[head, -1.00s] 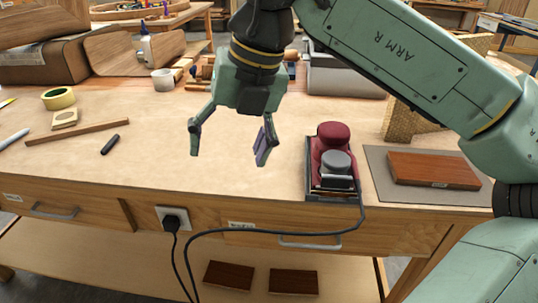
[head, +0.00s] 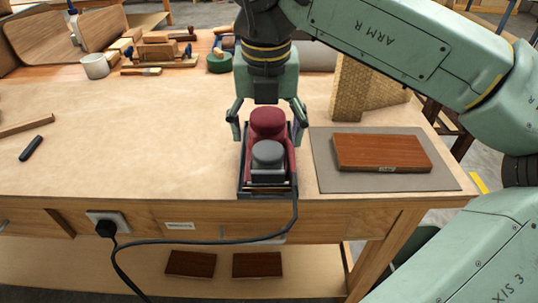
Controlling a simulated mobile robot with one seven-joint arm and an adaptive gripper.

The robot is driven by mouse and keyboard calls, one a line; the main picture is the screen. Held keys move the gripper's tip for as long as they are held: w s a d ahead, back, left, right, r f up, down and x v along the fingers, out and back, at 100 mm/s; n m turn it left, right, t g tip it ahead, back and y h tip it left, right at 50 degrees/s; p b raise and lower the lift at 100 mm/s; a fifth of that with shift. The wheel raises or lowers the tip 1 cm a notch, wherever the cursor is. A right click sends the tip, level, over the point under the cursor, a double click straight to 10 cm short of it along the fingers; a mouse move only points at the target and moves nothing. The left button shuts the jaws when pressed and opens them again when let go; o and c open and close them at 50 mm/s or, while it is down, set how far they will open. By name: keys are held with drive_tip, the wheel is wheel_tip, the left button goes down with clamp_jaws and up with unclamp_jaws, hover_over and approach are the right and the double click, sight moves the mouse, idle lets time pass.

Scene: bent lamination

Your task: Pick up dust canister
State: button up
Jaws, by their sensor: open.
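A maroon power tool (head: 284,163) with a cord stands in a dark tray (head: 240,188) near the front edge of the bench. It has a round maroon top (head: 267,121) at the back and a grey cylinder (head: 267,154) at the front. No part is labelled as the dust canister, and I cannot tell which part it is. My gripper (head: 268,126) is open and points down, with one finger on each side of the maroon top. Whether the fingers touch it I cannot tell.
A brown wooden block (head: 380,152) lies on a grey mat (head: 330,183) to the right. A tan perforated block (head: 363,90) stands behind it. The black cord (head: 200,241) hangs over the bench's front edge to a socket (head: 106,225).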

sight(268, 150)
drive_tip(key=f, duration=0.2)
drive_tip(key=f+p, duration=0.2)
drive_tip(key=f, duration=0.1)
drive_tip(key=shift+w+d+f, duration=0.1)
drive_tip(key=shift+w+f, duration=0.2)
drive_tip(key=shift+w, duration=0.1)
drive_tip(key=shift+c, duration=0.4)
drive_tip(key=c, duration=1.4)
